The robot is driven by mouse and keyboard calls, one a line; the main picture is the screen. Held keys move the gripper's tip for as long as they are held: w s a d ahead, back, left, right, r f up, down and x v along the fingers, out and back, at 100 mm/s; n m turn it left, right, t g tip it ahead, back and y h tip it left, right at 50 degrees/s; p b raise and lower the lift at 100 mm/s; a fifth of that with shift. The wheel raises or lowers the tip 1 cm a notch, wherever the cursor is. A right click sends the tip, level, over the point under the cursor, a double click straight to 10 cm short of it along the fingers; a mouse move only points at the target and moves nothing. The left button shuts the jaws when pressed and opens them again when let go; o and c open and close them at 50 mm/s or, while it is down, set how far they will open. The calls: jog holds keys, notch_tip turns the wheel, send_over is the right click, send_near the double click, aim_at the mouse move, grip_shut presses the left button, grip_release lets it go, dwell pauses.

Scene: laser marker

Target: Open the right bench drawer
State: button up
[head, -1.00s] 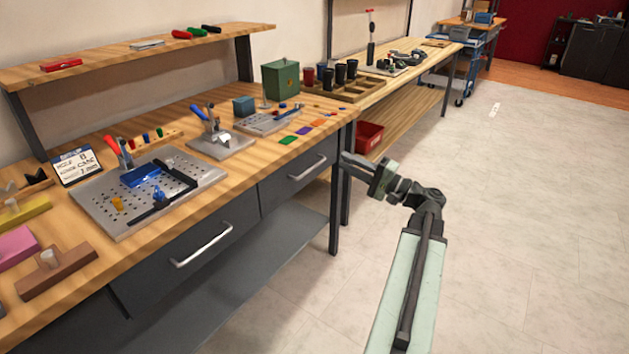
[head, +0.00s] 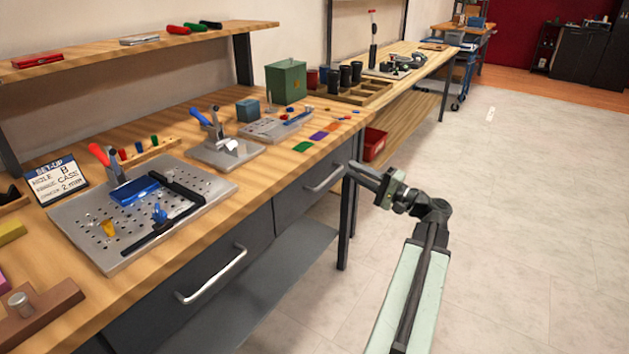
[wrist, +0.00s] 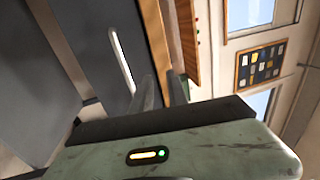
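The right bench drawer (head: 292,210) is a dark grey front under the wooden top. It looks closed, with a pale bar handle (head: 325,180). My gripper (head: 356,168) is in front of the bench's right end, just right of that handle in the head view and apart from it. In the wrist view, the picture is turned on its side; a pale handle (wrist: 121,60) lies on a dark front (wrist: 95,38). My gripper's two fingers (wrist: 160,92) show to the right of the handle with a gap between them, empty.
The left drawer has its own handle (head: 212,275) and looks closed. A dark bench leg (head: 345,225) stands near my arm. The floor (head: 520,220) to the right is clear.

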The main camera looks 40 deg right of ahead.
jog(key=b, duration=0.6)
send_near(330, 176)
jog(key=w, duration=0.2)
jog(key=p+x, duration=0.2)
jog(key=x, duration=0.6)
jog(key=shift+a+f, duration=0.1)
grip_shut()
dwell(0.7)
